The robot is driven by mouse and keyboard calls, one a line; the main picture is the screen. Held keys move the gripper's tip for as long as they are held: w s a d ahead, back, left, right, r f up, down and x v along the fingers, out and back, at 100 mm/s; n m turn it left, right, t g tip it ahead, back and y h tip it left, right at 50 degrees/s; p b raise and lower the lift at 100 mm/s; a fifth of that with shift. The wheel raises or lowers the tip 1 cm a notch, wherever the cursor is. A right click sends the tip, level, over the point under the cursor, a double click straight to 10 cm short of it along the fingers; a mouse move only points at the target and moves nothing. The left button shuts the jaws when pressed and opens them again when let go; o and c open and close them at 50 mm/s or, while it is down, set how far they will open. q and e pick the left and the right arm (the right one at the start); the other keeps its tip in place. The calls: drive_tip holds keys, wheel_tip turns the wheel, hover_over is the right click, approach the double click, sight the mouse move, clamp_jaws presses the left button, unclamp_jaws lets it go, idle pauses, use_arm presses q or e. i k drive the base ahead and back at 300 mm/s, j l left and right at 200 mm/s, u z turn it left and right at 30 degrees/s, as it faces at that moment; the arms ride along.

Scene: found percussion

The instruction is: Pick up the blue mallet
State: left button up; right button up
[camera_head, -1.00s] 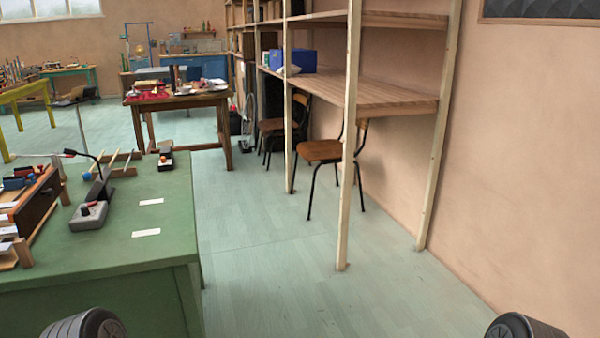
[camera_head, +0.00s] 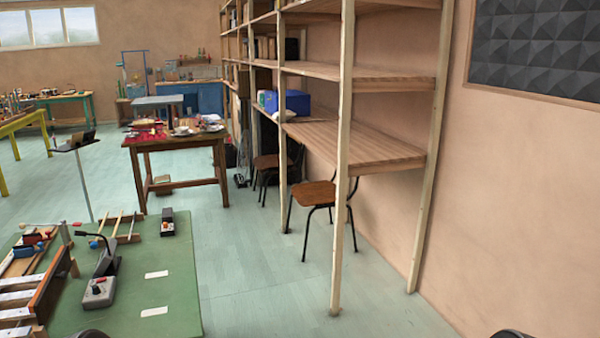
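A small blue piece (camera_head: 22,251) lies among red pieces (camera_head: 38,237) at the left of the green table (camera_head: 170,275). It may be the blue mallet's head, but it is too small to tell, and no handle can be made out. Neither of my grippers is in view; only dark rounded parts of my own body show at the bottom edge.
On the green table are a brown wooden instrument with pale bars (camera_head: 52,285), a grey box with a red knob (camera_head: 99,292), a small dark box (camera_head: 168,223) and pale sticks (camera_head: 117,224). Open floor (camera_head: 255,265) lies between this table and the wooden shelving (camera_head: 341,200).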

sight(95, 245)
drive_tip(key=u, duration=1.4)
drive_tip(key=i+z, duration=0.25)
drive_tip(key=i, duration=0.2)
drive_tip(key=i+l+u, duration=0.1)
drive_tip(key=u, duration=0.35)
drive_tip(key=i+l+u, duration=0.25)
drive_tip(key=l, duration=0.45)
drive_tip(key=l+u, duration=0.2)
drive_tip(key=l, duration=0.45)
drive_tip(key=l+u, duration=0.25)
drive_tip(key=l, duration=0.5)
drive_tip(key=i+l, duration=0.1)
drive_tip(key=l, duration=1.55)
drive_tip(key=i+l+u, duration=0.1)
drive_tip(key=l, duration=1.55)
drive_tip(key=i, duration=0.15)
